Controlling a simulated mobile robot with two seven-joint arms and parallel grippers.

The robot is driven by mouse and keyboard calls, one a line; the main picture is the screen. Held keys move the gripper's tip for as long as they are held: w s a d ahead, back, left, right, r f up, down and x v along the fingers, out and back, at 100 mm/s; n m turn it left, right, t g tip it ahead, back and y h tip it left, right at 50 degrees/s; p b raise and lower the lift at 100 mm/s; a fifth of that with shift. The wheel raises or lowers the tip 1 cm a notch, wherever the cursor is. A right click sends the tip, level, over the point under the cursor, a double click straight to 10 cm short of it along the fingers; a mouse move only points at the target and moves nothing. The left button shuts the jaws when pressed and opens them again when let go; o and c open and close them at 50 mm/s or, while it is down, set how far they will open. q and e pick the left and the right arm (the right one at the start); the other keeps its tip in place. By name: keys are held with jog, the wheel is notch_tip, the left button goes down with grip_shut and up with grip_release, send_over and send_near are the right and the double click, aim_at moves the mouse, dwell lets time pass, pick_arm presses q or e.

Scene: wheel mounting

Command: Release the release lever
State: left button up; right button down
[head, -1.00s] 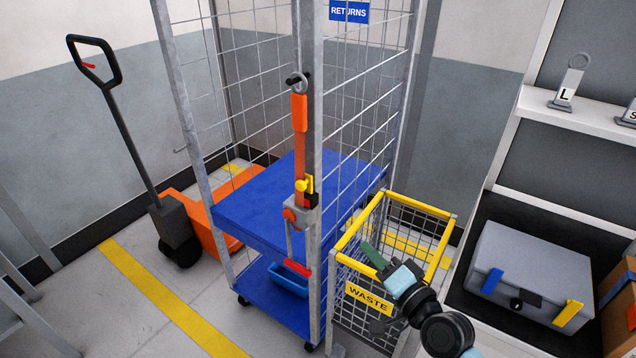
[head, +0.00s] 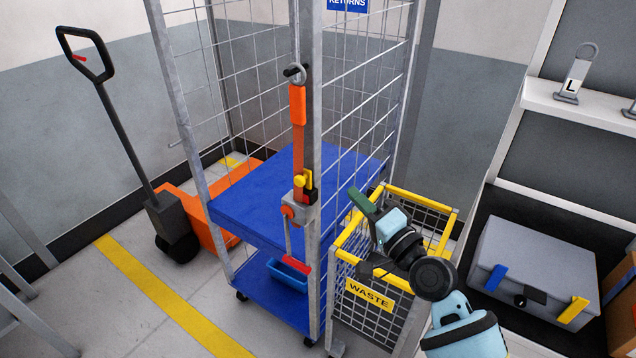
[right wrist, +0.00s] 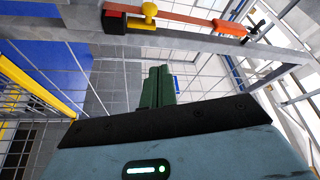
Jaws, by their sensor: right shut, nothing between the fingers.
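The yellow part also shows at the top of the right wrist view (right wrist: 149,10). My left gripper is not in view.
The wire cage trolley (head: 317,150) has blue shelves (head: 257,208). A yellow-rimmed waste basket (head: 417,197) stands under my right arm. A grey case (head: 532,262) lies on the shelf at right. An orange pallet truck (head: 180,200) stands at left.

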aim_at(307, 172)
jog(key=x, duration=0.7)
jog(key=shift+w+a+r, duration=0.1)
jog(key=shift+w+a, duration=0.15)
jog(key=shift+w, duration=0.05)
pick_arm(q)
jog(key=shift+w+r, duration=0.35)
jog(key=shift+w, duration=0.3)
pick_arm(e)
jog(key=shift+s+a+f, duration=0.15)
jog(key=shift+a+f, duration=0.1)
jog(key=shift+a, duration=0.35)
jog(key=shift+s+a+f, duration=0.2)
jog(key=shift+a, duration=0.4)
jog(key=shift+s+a+f, duration=0.15)
jog(key=shift+a+f, duration=0.1)
jog(key=shift+a, duration=0.35)
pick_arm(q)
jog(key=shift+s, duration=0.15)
